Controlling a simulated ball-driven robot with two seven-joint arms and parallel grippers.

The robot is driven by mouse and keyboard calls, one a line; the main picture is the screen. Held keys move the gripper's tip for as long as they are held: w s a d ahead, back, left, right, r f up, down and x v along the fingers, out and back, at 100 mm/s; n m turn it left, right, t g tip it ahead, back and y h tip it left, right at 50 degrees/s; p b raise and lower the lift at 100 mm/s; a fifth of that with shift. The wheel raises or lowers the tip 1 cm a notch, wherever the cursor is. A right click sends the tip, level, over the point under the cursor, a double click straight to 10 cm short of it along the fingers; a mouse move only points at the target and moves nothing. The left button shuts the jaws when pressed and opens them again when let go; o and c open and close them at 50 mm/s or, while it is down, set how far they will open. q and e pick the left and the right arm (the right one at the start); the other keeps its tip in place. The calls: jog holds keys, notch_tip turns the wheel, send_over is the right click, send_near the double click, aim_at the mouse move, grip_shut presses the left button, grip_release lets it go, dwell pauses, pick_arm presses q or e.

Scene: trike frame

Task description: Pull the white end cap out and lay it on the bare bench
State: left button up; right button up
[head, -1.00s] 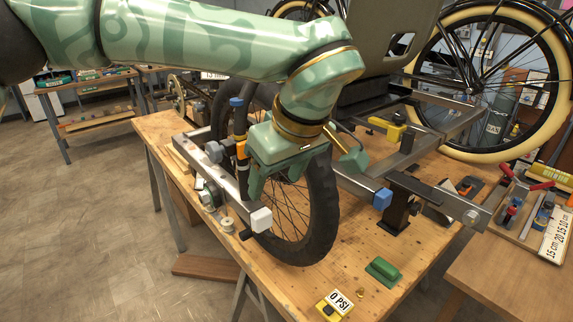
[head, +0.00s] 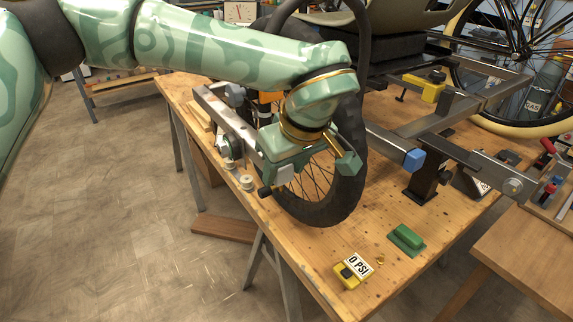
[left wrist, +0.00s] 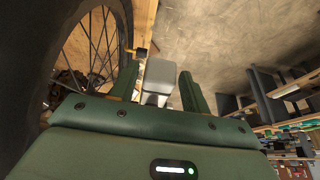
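The white end cap (left wrist: 159,74) shows in the left wrist view as a pale block with a narrower part below it. My left gripper (left wrist: 157,82) is open, with one green finger on each side of the cap. A narrow gap shows at the cap's left side; contact on the right side I cannot tell. In the head view my left gripper (head: 288,172) is over the near end of the steel rail (head: 232,125), beside the black tyre, and mostly hides the cap. My right gripper is not in view.
A green block (head: 406,239) and a yellow gauge marked 0 PSI (head: 353,271) lie there. The tyre (head: 348,190) stands close to the gripper. A blue cap (head: 414,160) sits on another rail.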

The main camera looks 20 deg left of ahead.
pick_arm(q)
jog(key=c, duration=0.6)
jog(key=shift+s+d+p, duration=0.45)
jog(key=shift+s+d, duration=0.35)
jog(key=shift+d, duration=0.2)
jog(key=shift+s+d+p, duration=0.4)
jog(key=shift+s+d, duration=0.35)
jog(key=shift+d, duration=0.25)
jog(key=shift+c, duration=0.2)
jog(key=shift+d, duration=0.1)
